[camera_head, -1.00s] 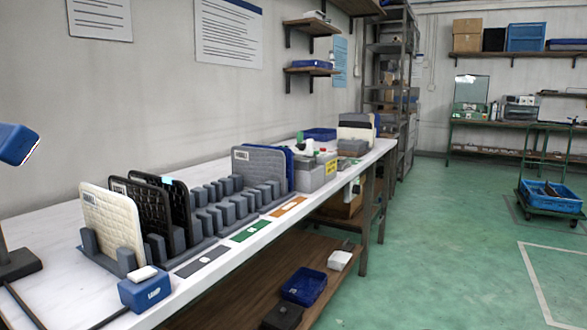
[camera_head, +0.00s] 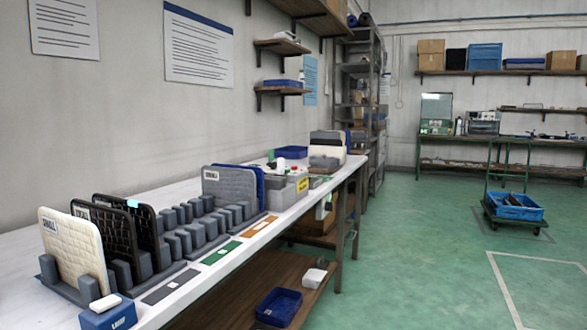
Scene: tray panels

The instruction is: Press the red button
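A blue box (camera_head: 108,316) with a white top piece (camera_head: 105,302) sits at the near table edge. My gripper is not in view.
The white table (camera_head: 172,310) runs along the left wall and holds grey racks (camera_head: 185,240) with upright white, black and grey panels. A lower shelf (camera_head: 236,290) carries a blue bin (camera_head: 279,307). The green floor to the right is open. A blue-crated cart (camera_head: 513,207) stands farther back.

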